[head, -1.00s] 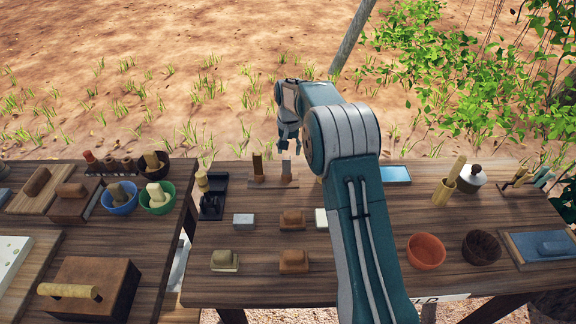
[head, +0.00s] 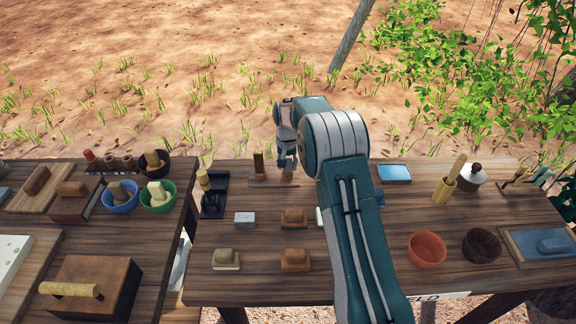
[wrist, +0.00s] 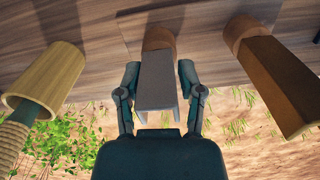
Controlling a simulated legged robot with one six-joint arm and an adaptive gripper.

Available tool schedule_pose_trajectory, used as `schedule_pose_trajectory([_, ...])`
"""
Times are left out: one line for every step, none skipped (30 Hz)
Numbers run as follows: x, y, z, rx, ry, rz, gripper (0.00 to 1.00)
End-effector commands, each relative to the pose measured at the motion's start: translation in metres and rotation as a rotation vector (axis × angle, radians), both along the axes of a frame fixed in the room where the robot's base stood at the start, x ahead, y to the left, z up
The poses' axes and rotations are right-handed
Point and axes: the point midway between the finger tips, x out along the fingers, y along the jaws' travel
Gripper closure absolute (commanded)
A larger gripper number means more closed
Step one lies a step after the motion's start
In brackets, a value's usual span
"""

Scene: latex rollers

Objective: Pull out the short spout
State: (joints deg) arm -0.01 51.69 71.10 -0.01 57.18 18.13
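A grey squared piece with a round brown end (wrist: 158,80) stands in a flat wooden base on the table. It is between the two fingers of my gripper (wrist: 159,78) in the wrist view, with a small gap seeming to remain on each side. My gripper (head: 285,160) reaches down over it from the far side in the head view and hides most of it. A brown squared piece (head: 258,165) stands to its left; it also shows at right in the wrist view (wrist: 280,85). A pale bamboo-like cylinder (wrist: 45,80) is at left there. Which is the short spout is unclear.
A black holder (head: 214,195) stands left of the base. A small grey block (head: 245,219) and brown blocks (head: 294,218) lie nearer. A blue-topped tray (head: 395,173), an orange bowl (head: 427,250) and a dark bowl (head: 481,247) are to the right.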

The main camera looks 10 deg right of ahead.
Motion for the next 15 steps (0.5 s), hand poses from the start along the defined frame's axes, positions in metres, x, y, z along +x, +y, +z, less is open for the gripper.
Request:
schedule_pose_trajectory([0.0, 0.0001, 0.0001, 0.0, 0.0, 0.0, 0.89])
schedule_pose_trajectory([0.0001, 0.0001, 0.0002, 0.0, 0.0, 0.0, 1.0])
schedule_pose_trajectory([0.0001, 0.0001, 0.0001, 0.0, 0.0, 0.0, 1.0])
schedule_pose_trajectory([0.0, 0.0001, 0.0001, 0.0, 0.0, 0.0, 1.0])
schedule_pose_trajectory([0.0001, 0.0002, 0.0001, 0.0, 0.0, 0.0, 1.0])
schedule_pose_trajectory([0.0001, 0.0002, 0.0001, 0.0, 0.0, 0.0, 0.75])
schedule_pose_trajectory([0.0001, 0.0003, 0.0001, 0.0, 0.0, 0.0, 0.88])
schedule_pose_trajectory([0.0001, 0.0003, 0.0001, 0.0, 0.0, 0.0, 1.0])
schedule_pose_trajectory([0.0, 0.0003, 0.0001, 0.0, 0.0, 0.0, 1.0])
schedule_pose_trajectory([0.0, 0.0003, 0.0001, 0.0, 0.0, 0.0, 1.0])
schedule_pose_trajectory([0.0, 0.0002, 0.0001, 0.0, 0.001, 0.0, 1.0])
schedule_pose_trajectory([0.0, 0.0002, 0.0002, 0.0, 0.0, 0.0, 1.0])
schedule_pose_trajectory([0.0, 0.0001, 0.0004, 0.0, 0.0, 0.0, 1.0])
schedule_pose_trajectory([0.0, 0.0001, 0.0007, 0.0, 0.0, 0.0, 1.0])
schedule_pose_trajectory([0.0, 0.0001, 0.0012, 0.0, 0.0, 0.0, 1.0])
